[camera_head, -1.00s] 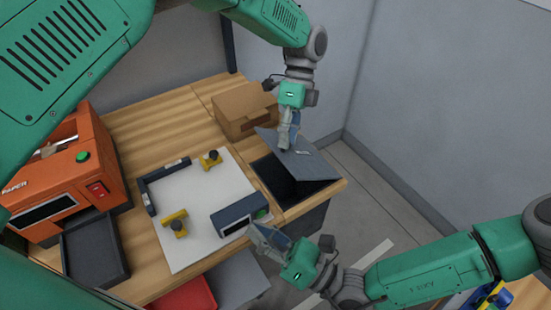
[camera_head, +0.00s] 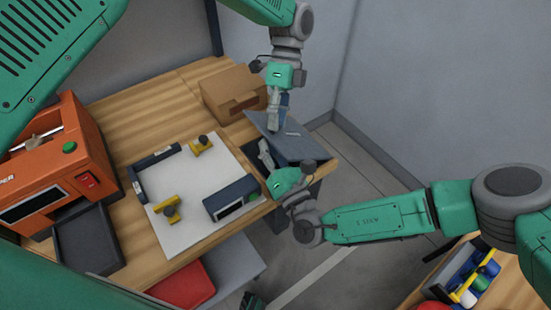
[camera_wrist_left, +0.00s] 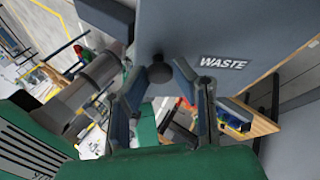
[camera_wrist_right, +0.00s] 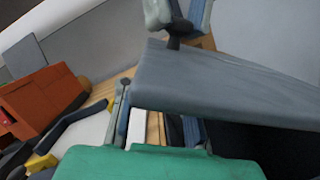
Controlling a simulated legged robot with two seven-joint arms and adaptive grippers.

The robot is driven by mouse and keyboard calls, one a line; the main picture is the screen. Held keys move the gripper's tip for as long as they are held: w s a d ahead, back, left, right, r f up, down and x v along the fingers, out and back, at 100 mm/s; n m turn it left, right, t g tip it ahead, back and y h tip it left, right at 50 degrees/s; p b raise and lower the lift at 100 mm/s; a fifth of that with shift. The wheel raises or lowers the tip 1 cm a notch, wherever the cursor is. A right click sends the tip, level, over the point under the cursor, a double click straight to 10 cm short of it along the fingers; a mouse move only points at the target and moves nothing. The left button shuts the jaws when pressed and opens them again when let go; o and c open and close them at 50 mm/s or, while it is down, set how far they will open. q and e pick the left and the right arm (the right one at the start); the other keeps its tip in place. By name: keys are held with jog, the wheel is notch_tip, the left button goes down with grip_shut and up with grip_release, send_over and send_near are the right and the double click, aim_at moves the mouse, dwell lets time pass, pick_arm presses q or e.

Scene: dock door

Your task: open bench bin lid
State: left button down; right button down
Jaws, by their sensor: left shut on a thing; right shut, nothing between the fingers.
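The grey lid (camera_head: 298,147), labelled WASTE in the left wrist view (camera_wrist_left: 225,35), is tilted up at the bench's right corner. My left gripper (camera_head: 273,118) is shut on the lid's dark knob (camera_wrist_left: 159,73). My right gripper (camera_head: 264,152) is shut and empty, beside the lid's left edge. In the right wrist view the lid (camera_wrist_right: 230,85) slants across just beyond its fingers, and the dark bin opening (camera_wrist_right: 280,145) shows underneath. I cannot tell whether the right fingers touch the lid.
A cardboard box (camera_head: 232,92) stands behind the lid. A white mat (camera_head: 190,225) with yellow clamps and a dark block (camera_head: 231,197) lies left of my right gripper. An orange machine (camera_head: 55,165) and black tray (camera_head: 88,240) are at the left. Walls stand close behind and right.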

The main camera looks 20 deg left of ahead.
jog(key=shift+w+a, duration=0.35)
jog(key=shift+w, duration=0.05)
jog(key=shift+r, duration=0.1)
pick_arm(q)
jog(key=shift+f, duration=0.1)
pick_arm(e)
jog(key=shift+w+d+r+m, duration=0.25)
jog(key=shift+w+r+m, duration=0.15)
jog(key=shift+r, duration=0.2)
pick_arm(q)
jog(key=shift+a+f, duration=0.15)
pick_arm(e)
jog(key=shift+w+d+r, duration=0.1)
jog(key=shift+w+r, duration=0.1)
jog(key=shift+r, duration=0.1)
pick_arm(q)
jog(key=c, duration=1.5)
grip_release()
jog(key=shift+o, duration=0.8)
pick_arm(e)
jog(key=shift+w+d, duration=0.1)
jog(key=shift+d, duration=0.1)
pick_arm(q)
jog(key=shift+r, duration=0.2)
